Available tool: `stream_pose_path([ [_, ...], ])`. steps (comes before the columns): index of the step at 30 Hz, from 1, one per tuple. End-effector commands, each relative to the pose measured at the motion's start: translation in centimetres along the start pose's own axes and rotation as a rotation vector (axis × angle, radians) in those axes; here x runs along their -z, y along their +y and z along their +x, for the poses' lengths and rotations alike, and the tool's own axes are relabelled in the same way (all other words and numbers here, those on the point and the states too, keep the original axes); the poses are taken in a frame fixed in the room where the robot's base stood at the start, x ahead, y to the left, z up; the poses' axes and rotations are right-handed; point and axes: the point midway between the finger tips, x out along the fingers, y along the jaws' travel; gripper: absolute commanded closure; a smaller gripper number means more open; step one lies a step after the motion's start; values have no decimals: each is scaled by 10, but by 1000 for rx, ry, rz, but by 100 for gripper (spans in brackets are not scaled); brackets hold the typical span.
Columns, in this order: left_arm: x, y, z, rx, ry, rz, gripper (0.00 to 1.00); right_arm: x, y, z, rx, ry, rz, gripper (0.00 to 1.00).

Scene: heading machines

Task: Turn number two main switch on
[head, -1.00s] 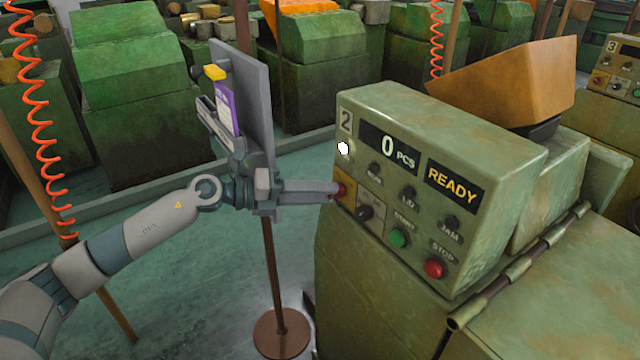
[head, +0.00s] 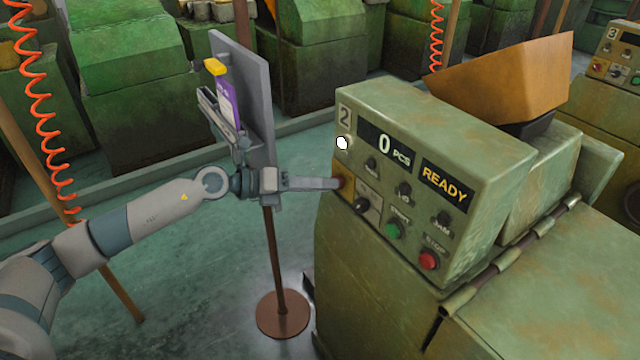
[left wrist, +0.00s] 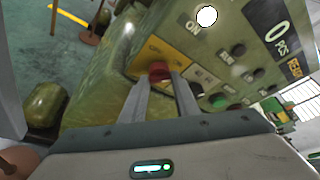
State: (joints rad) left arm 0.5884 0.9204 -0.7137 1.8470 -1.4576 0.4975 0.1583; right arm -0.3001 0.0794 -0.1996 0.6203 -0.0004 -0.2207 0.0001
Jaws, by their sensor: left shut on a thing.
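The number 2 machine's control panel (head: 398,190) has a "2" plate at its upper left. Its main switch is a red knob (head: 346,183) on a yellow plate (head: 343,196), low on the panel's left side. In the left wrist view the knob (left wrist: 159,70) shows between my fingertips, with the yellow plate (left wrist: 182,62) behind it. My left gripper (head: 338,184) reaches in from the left and is shut on the knob. A round lamp (head: 342,143) above the switch is bright white, marked ON in the wrist view. The display (head: 445,181) reads READY. My right gripper is not in view.
Beside the switch are a black selector (head: 361,204), a green start button (head: 394,230) and a red stop button (head: 429,260). A grey board on a stand (head: 282,325) is close behind my left wrist. A similar panel marked 3 (head: 620,58) stands far right.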

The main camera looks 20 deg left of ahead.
Motion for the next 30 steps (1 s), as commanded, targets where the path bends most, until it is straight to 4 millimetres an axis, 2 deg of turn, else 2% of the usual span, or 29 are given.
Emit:
stream_pose_path([
  [1,2,1,0,-1,3,1,94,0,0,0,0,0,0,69],
  [2,2,1,0,-1,3,1,70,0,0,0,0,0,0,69],
  [4,1,1,0,-1,2,0,53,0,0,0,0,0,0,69],
  [19,1,2,-7,-2,0,0,53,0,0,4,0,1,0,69],
  [26,3,3,-31,-3,2,1,53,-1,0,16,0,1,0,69],
  [30,3,5,-54,-5,1,1,53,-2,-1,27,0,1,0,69],
])
